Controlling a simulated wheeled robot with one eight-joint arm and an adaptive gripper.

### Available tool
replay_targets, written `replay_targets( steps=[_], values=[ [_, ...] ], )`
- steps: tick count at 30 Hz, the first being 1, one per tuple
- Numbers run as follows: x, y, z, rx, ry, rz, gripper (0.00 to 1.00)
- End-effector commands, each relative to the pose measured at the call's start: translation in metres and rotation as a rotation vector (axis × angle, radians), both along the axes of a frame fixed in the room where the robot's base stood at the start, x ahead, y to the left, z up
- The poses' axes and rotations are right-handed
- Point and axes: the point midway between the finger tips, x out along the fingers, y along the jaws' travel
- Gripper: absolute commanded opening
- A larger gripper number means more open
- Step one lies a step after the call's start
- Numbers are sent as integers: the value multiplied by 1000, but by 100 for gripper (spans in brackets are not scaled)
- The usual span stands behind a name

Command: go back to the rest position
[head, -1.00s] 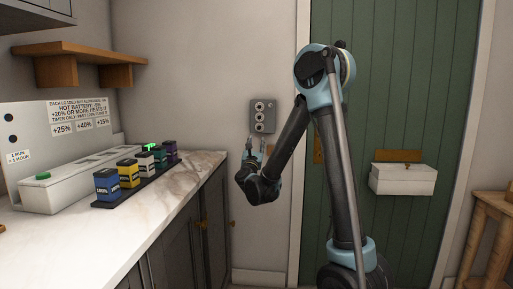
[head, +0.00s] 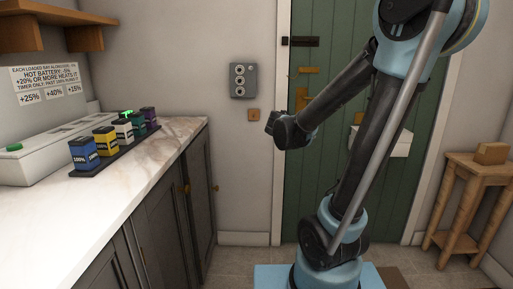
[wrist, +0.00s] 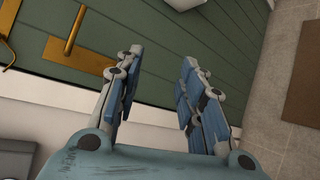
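My gripper (wrist: 162,62) shows in the wrist view with its two blue-padded fingers apart and nothing between them. Beyond the fingers are the green door's boards and a brass handle (wrist: 72,32). The fingers cannot be made out there. The grey wall panel (head: 243,80) with round sockets is to the left of my wrist and apart from it.
A marble counter (head: 120,185) runs along the left with a row of coloured batteries (head: 105,140) on a dark strip and a long white case (head: 50,150). A wooden stool (head: 470,190) stands at the right. A white box (head: 395,143) is on the door, partly behind my arm.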

Motion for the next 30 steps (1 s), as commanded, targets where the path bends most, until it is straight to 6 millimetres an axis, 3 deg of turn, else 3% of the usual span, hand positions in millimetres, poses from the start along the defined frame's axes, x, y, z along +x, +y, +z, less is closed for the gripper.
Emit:
replay_targets(
  steps=[1, 6, 14, 24, 30],
  values=[
    [-16, -13, -9, 66, 11, -42, 36],
    [-66, -38, -41, 298, 43, -183, 36],
    [-146, -50, -91, 640, 91, -413, 36],
    [-246, -22, -149, 1066, 158, -726, 36],
    [-287, 6, -171, 1264, 198, -878, 36]
  ],
)
